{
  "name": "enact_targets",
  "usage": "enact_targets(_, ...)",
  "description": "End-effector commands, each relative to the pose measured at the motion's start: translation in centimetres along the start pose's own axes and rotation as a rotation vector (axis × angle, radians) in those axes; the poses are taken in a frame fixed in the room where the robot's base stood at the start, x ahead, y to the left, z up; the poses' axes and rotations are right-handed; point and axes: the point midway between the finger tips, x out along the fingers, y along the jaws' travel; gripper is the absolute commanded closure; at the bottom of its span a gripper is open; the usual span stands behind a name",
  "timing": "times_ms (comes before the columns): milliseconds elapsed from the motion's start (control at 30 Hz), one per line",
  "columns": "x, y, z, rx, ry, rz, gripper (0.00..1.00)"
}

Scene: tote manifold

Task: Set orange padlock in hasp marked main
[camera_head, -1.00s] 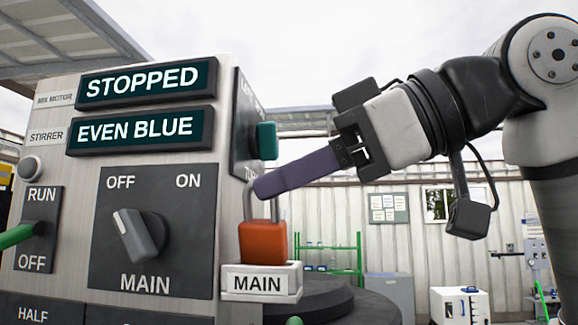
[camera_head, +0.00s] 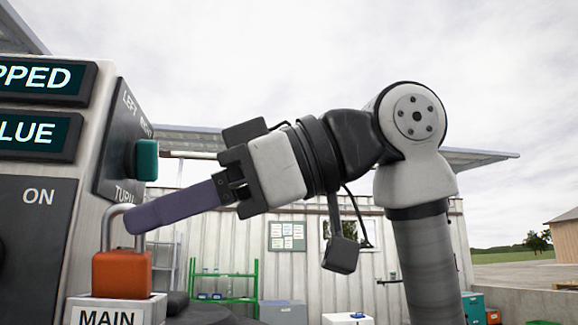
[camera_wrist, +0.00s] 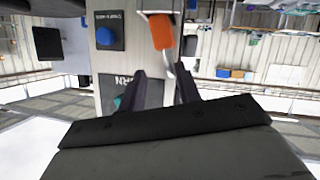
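The orange padlock (camera_head: 122,274) stands upright on the white block marked MAIN (camera_head: 108,310), its grey shackle upward. Whether the shackle is locked is unclear. My gripper (camera_head: 135,222) reaches in from the right, and its purple finger overlaps the shackle in the head view. In the wrist view, which is upside down, my gripper's two fingers (camera_wrist: 160,75) are apart. The padlock (camera_wrist: 162,32) lies beyond their tips, and its shackle curves into the gap, nearer the right finger. Contact cannot be made out.
The control panel (camera_head: 40,165) stands at the left, close to the padlock. A teal knob (camera_head: 146,160) juts from its side above my fingers. A green shelf (camera_head: 225,285) and a pale wall are farther back. Open air lies to the right of the padlock.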

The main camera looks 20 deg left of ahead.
Motion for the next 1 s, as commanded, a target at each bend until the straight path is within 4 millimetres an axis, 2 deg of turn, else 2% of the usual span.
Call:
enact_targets(300, -7.1, -0.1, 0.0, 0.001, 0.001, 0.001, 0.67)
enact_targets(500, -10.8, -0.1, -0.1, 0.001, -0.001, 0.001, 0.67)
enact_targets(700, -12.4, -0.1, 0.0, -0.001, -0.002, 0.0, 0.67)
enact_targets(1000, -12.5, -0.1, 0.0, -0.001, -0.002, 0.0, 0.67)
